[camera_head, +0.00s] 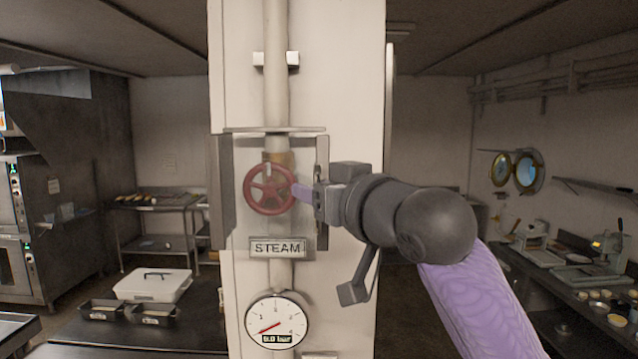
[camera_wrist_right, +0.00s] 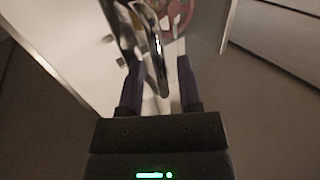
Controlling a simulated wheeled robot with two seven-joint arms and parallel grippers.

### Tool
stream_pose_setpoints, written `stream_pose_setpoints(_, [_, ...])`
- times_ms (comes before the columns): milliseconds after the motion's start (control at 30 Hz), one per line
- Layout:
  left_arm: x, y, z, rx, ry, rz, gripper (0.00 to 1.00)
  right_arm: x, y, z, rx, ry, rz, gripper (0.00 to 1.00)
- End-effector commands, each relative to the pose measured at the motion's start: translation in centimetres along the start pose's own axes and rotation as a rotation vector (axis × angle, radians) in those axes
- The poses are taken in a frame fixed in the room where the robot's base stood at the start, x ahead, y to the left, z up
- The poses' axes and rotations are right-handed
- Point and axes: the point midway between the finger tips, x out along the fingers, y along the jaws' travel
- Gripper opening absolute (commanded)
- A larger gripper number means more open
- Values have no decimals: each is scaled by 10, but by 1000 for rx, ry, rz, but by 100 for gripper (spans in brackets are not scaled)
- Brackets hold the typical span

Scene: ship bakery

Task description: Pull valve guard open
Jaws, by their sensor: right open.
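The valve guard is a grey metal frame (camera_head: 222,190) around a red valve wheel (camera_head: 270,190) on a white column. A clear front seems to cover the wheel; how far it stands open I cannot tell. My right gripper (camera_head: 303,191) is at the guard's right edge, beside the wheel. In the right wrist view my right gripper (camera_wrist_right: 159,85) is open, with a shiny metal bar (camera_wrist_right: 158,62), probably the guard's handle, between its fingers. I cannot tell whether they touch. The red wheel (camera_wrist_right: 172,14) shows beyond. My left gripper is not in view.
A STEAM plate (camera_head: 277,248) and a round gauge (camera_head: 277,321) sit below the wheel on the pipe. A counter with a white lidded box (camera_head: 153,285) and dark tins is at left. A counter with equipment (camera_head: 590,278) is at right.

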Motion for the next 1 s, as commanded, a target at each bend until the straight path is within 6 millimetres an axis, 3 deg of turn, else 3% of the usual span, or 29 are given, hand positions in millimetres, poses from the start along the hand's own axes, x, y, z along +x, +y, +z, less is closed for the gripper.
stream_pose_setpoints(33, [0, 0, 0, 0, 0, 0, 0, 0, 0, 0, 0, 0, 0, 41])
stream_pose_setpoints(233, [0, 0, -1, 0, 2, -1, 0, 0, 0, 0, 0, 0, 0, 0])
stream_pose_setpoints(1000, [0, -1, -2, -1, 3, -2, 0, -1, 0, -1, 0, 2, 1, 0])
